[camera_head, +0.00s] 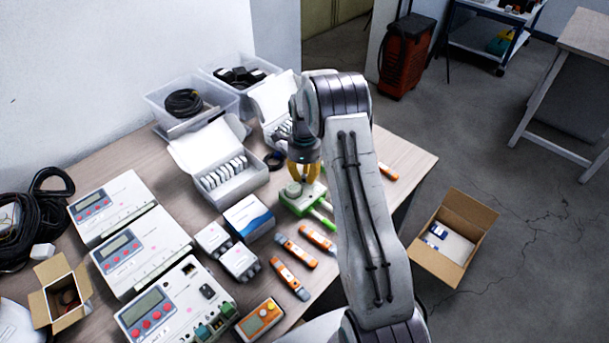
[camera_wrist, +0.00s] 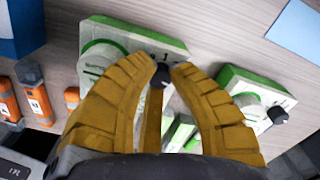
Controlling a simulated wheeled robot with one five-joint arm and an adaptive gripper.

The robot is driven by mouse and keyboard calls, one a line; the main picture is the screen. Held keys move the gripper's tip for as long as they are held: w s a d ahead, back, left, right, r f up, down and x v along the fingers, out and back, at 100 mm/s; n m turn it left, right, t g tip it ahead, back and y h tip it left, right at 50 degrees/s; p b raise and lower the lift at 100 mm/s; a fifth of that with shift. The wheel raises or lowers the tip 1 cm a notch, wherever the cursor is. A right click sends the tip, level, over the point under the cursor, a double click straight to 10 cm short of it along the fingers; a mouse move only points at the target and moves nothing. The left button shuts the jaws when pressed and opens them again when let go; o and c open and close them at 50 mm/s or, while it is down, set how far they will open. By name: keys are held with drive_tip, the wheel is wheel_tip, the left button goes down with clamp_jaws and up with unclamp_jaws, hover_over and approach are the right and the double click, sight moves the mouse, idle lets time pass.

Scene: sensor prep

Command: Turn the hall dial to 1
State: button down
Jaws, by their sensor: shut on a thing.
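A white device with green edges (camera_wrist: 108,42) lies under my gripper in the wrist view, with a round white disc and small printed marks. Its small dark dial knob (camera_wrist: 161,77) sits between my yellow fingertips (camera_wrist: 163,72), which are shut on it. The label is too small to read, so I cannot tell whether it is the hall dial. A second device of the same kind (camera_wrist: 246,88), with a dark knob (camera_wrist: 278,115), stands to the right. In the head view, my gripper (camera_head: 304,184) points down over the green-and-white devices (camera_head: 301,203); the knob is hidden there.
Orange-and-grey handheld tools (camera_head: 296,252) and small white boxes (camera_head: 238,260) lie close by. An open white box of sensors (camera_head: 232,186) stands behind left. White control units (camera_head: 140,250) fill the left of the table. An open carton (camera_head: 455,235) is on the floor at right.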

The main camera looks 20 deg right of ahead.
sight(304, 176)
drive_tip(key=shift+f, duration=0.1)
drive_tip(key=c, duration=1.1)
unclamp_jaws()
wheel_tip(304, 176, up, 12)
drive_tip(key=shift+r, duration=0.1)
